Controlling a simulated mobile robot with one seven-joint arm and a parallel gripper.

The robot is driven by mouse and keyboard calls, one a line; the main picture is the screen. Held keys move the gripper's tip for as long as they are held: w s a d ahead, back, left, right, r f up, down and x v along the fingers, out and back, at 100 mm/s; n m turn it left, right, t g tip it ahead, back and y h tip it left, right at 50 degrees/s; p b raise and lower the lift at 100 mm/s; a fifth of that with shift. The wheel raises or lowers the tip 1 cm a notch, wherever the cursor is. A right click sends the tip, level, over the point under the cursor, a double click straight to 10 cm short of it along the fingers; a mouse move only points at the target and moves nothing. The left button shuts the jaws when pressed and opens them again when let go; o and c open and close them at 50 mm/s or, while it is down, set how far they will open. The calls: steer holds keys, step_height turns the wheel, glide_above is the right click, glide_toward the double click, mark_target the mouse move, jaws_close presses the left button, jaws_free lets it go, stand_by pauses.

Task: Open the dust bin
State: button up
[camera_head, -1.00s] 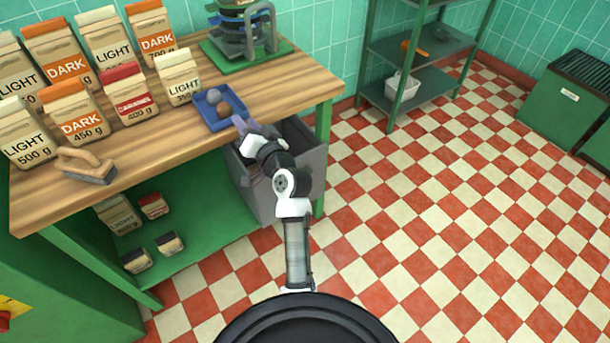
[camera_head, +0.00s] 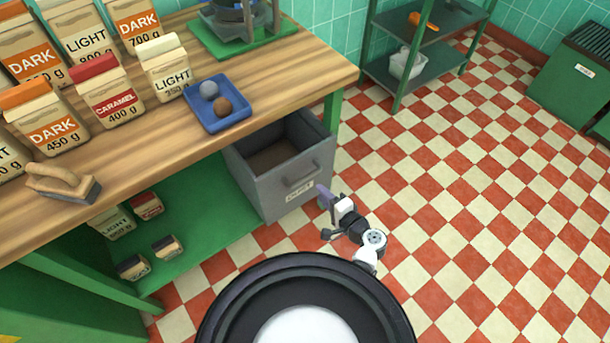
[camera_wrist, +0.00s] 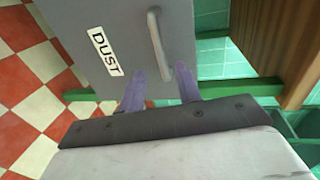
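The dust bin (camera_head: 272,197) is a grey box under the workbench's right end. Its top is uncovered as it juts past the bench edge, and brown contents show inside. Its front has a grey bar handle (camera_head: 300,173) and a label, which reads DUST in the wrist view (camera_wrist: 106,52). My gripper (camera_head: 322,198) is low, beside the bin's front right edge. In the wrist view, my gripper (camera_wrist: 159,70) has its two purple fingers apart with nothing held. The handle (camera_wrist: 158,45) appears between and beyond the fingertips; contact is not visible.
The wooden bench top (camera_head: 160,130) holds several paper bags, a brush (camera_head: 62,182) and a blue tray (camera_head: 236,116) with two balls. A green bench leg (camera_head: 333,108) stands behind the bin. A green shelf (camera_head: 440,55) is farther back. The checkered floor (camera_head: 460,190) right of the bin is clear.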

mark_target(307, 179)
steer(key=x, duration=1)
steer(key=shift+p, duration=0.35)
steer(key=shift+c, duration=0.3)
steer(key=shift+s+d, duration=0.1)
jaws_close()
